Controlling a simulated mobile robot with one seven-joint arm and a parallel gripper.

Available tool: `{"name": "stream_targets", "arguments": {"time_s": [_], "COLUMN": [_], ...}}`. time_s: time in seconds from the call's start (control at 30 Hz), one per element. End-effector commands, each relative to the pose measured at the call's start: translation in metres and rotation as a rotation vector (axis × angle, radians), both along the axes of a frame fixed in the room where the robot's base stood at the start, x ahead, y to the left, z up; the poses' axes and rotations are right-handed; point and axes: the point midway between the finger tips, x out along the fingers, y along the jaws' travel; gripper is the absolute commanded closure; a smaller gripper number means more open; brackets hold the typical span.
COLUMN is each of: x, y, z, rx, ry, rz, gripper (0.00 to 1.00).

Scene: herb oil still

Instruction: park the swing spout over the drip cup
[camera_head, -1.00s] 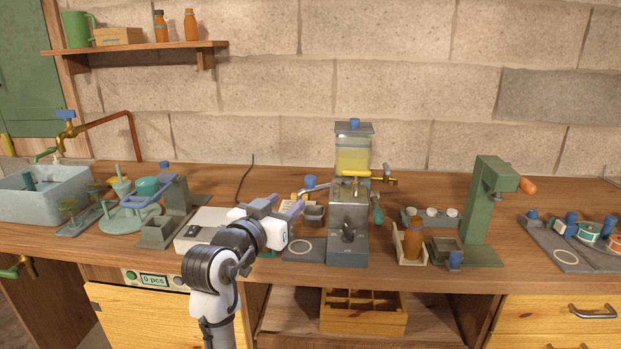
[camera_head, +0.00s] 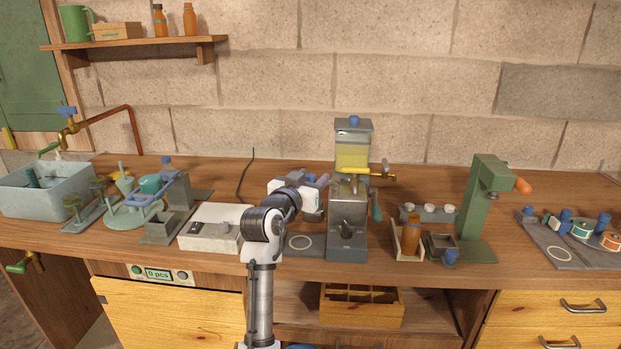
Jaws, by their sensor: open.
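The still (camera_head: 348,212) stands mid-bench: a grey body with a clear tank (camera_head: 352,155) of yellow liquid on top. Its swing spout, a thin grey tube that reached left from the body a second ago, is now mostly hidden behind my gripper (camera_head: 311,179). The small grey cup below the spout, which looks like the drip cup, is hidden too.
A dark pad with a pale ring (camera_head: 299,242) lies front left of the still. A white box (camera_head: 211,228) stands further left. A brass tap (camera_head: 378,174) and a bottle in a holder (camera_head: 411,234) are to the right, with a green press (camera_head: 483,210) beyond.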

Motion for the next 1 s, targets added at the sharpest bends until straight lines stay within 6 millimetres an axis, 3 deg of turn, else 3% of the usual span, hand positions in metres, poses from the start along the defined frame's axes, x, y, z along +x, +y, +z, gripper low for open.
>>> {"name": "stream_targets", "arguments": {"time_s": [0.1,0.43,0.73,1.0], "x": [0.000,0.000,0.002,0.013], "y": [0.000,0.000,0.001,0.007], "z": [0.000,0.000,-0.003,-0.006], "rx": [0.000,0.000,0.000,0.001], "ry": [0.000,0.001,0.004,0.006], "rz": [0.000,0.000,-0.019,-0.174], "gripper": [0.56,0.99,1.00,1.00]}}
